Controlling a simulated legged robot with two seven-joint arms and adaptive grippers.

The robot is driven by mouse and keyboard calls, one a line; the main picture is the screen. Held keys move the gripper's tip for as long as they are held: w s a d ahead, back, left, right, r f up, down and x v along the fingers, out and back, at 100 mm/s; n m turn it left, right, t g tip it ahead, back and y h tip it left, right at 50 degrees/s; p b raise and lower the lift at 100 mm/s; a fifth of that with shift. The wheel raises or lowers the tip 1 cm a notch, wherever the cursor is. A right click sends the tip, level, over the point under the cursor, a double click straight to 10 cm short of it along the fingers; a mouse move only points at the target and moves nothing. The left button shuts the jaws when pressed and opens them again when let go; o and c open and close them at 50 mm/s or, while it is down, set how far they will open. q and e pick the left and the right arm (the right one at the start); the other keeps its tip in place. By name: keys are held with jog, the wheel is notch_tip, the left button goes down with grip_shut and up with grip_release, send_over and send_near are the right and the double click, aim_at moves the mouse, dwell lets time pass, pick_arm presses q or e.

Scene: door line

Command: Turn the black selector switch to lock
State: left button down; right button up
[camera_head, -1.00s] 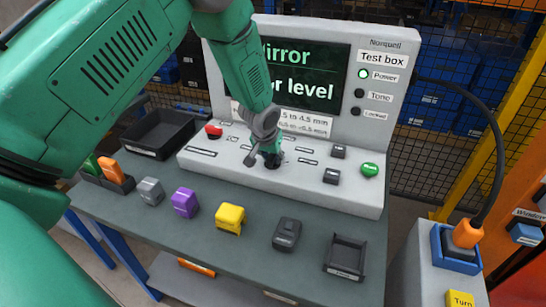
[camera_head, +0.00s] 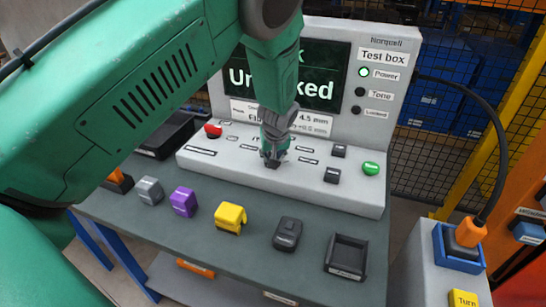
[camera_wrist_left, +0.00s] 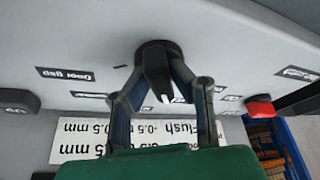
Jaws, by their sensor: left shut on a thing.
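The black selector switch (camera_wrist_left: 156,62) is on the light grey sloped panel of the test box. In the left wrist view its knob sits between the two fingers of my left gripper (camera_wrist_left: 163,92), which is shut on it. A white mark shows on the knob's end. In the head view my left gripper (camera_head: 271,156) comes down on the panel from above and mostly hides the switch. The display (camera_head: 315,78) is partly covered by my arm; "Un" and "ked" are readable. The "Locked" lamp (camera_head: 356,110) is dark. My right gripper is not in view.
A red button (camera_head: 213,131), a green button (camera_head: 370,169) and black switches (camera_head: 332,175) share the panel. Grey, purple (camera_head: 183,202), yellow (camera_head: 230,218) and dark blocks and an empty black tray (camera_head: 346,258) lie on the bench in front.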

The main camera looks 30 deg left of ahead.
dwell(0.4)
pick_arm(q)
jog(key=c, duration=1.4)
grip_release()
jog(key=shift+c, duration=0.2)
jog(key=shift+d, duration=0.1)
jog(key=shift+r, duration=0.2)
jog(key=v, duration=1.1)
jog(key=shift+d+r, duration=0.2)
jog(key=shift+s, duration=0.1)
